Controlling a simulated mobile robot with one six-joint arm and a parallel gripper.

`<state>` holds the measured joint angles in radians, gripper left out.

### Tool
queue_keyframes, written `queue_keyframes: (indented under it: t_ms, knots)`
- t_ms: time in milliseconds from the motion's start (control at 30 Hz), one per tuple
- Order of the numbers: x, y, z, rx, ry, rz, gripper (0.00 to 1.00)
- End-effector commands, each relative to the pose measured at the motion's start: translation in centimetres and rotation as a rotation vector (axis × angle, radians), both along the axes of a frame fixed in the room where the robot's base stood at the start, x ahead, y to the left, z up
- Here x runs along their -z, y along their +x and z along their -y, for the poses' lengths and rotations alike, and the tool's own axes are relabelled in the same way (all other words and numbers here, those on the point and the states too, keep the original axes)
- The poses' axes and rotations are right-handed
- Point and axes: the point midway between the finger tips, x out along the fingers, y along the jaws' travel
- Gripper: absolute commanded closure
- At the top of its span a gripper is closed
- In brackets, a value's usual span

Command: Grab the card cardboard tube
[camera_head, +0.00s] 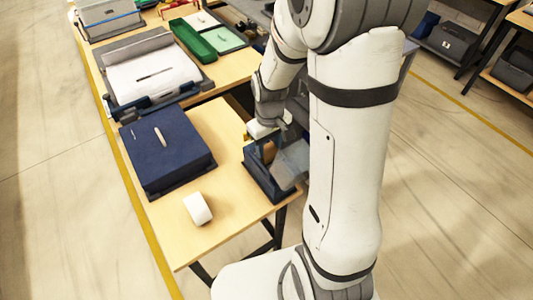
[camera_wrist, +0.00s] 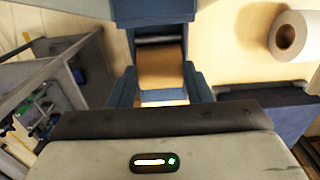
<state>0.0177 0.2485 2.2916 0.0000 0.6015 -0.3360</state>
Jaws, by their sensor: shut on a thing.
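The cardboard tube (camera_wrist: 160,66) is brown and sits between the fingers of my gripper (camera_wrist: 162,92) in the wrist view. The gripper is shut on it. In the head view, my gripper (camera_head: 264,131) is low at the right edge of the wooden table, at a dark blue open holder (camera_head: 262,184). A brown patch (camera_head: 270,151) shows inside this holder, just below the gripper; it appears to be the tube. The fingertips and the tube's lower end are partly hidden. I cannot tell whether the tube still touches the holder.
A white roll (camera_head: 197,208) lies near the table's front; it also shows in the wrist view (camera_wrist: 290,35). A large navy box (camera_head: 165,150) lies left of the holder. Grey trays with paper (camera_head: 152,75) and a green case (camera_head: 193,40) stand farther back. Bare table (camera_head: 222,118) lies between.

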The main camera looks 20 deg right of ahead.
Motion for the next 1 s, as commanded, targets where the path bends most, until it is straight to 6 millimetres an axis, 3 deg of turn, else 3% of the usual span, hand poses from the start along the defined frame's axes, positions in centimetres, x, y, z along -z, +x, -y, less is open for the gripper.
queue_keyframes:
  t_ms: [367, 800, 1000]
  knots:
    - [-0.4, 0.0, 0.0, 0.001, 0.0, 0.002, 0.76]
    - [-8.2, 0.1, 0.1, 0.002, 0.0, 0.005, 0.76]
    - [-9.9, 0.0, 0.1, 0.002, 0.0, 0.001, 0.76]
